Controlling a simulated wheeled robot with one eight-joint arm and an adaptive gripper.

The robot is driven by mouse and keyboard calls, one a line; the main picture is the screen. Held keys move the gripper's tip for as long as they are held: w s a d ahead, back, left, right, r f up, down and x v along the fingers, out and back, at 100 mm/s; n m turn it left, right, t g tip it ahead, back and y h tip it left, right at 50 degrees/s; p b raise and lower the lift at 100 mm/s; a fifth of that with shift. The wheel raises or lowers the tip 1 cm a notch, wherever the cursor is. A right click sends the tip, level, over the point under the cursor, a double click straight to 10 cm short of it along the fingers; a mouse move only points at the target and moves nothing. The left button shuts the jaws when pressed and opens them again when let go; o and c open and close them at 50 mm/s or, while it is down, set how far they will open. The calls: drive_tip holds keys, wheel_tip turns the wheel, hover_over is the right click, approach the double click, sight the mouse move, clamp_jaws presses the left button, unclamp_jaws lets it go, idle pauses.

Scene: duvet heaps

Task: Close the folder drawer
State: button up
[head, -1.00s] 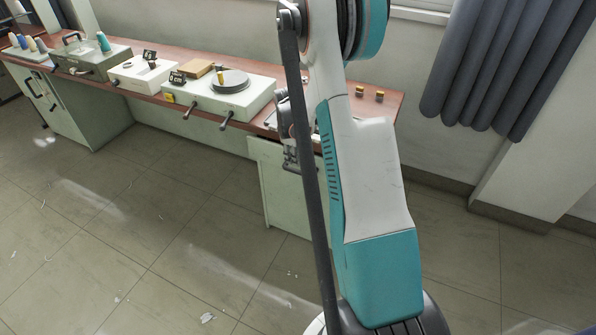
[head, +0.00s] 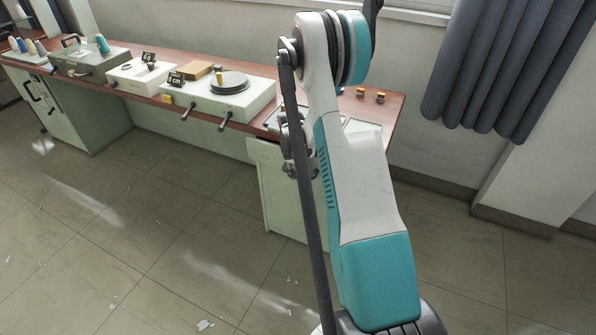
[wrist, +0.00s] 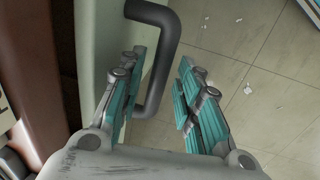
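A dark grey bar handle (wrist: 160,62) stands out from a pale green front (wrist: 97,30) in the wrist view. I take this to be the drawer front, but no label shows. My gripper (wrist: 163,55) is open, with its teal-sided fingers on either side of the handle bar in the picture. The left finger appears between the bar and the front; contact cannot be told. In the head view the pale green cabinet (head: 280,200) under the right end of the bench is partly hidden by my arm, as is most of my gripper. How far the drawer is out cannot be told.
The long brown bench (head: 140,88) carries a scale-like device (head: 215,103), a white box (head: 140,76) and a grey-green case (head: 88,62). A second cabinet (head: 75,115) stands at left. Dark curtains (head: 510,70) hang at right. The tiled floor (head: 150,220) in front is mostly clear.

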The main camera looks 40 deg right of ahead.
clamp_jaws()
drive_tip(key=d, duration=0.1)
drive_tip(key=w+d, duration=0.1)
drive_tip(key=d, duration=0.1)
drive_tip(key=shift+w+d, duration=0.15)
drive_tip(key=shift+w, duration=0.1)
drive_tip(key=shift+o, duration=1.9)
unclamp_jaws()
wheel_tip(320, 180, up, 12)
drive_tip(key=s+a, duration=0.1)
drive_tip(key=a, duration=0.1)
drive_tip(key=shift+a, duration=0.15)
